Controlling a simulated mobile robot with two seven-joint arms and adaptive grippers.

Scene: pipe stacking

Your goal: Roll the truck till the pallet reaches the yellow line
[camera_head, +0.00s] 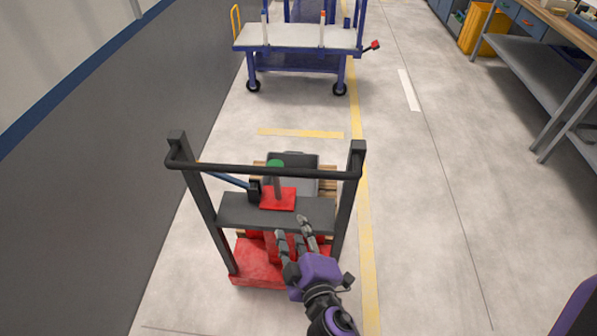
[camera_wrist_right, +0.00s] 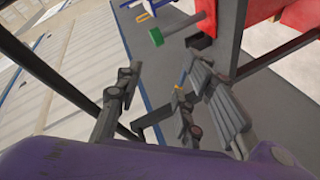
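The truck has a red base (camera_head: 255,262), a dark shelf (camera_head: 240,212) and a dark upright frame with a top crossbar (camera_head: 225,169). A wooden pallet (camera_head: 329,186) shows partly beyond the frame with a grey load (camera_head: 302,162) on it; the truck hides most of it. The short yellow line (camera_head: 300,133) crosses the floor beyond the pallet, with bare floor between them. My right gripper (camera_head: 294,231) is at the near side of the truck, by the shelf's lower right part. Its fingers are spread with nothing visible between them, also in the right wrist view (camera_wrist_right: 160,95). My left gripper is out of view.
A blue cart (camera_head: 290,36) with a pale top stands beyond the yellow line. A workbench (camera_head: 540,80) and a yellow bin (camera_head: 483,28) stand at the right. The floor right of the truck is clear.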

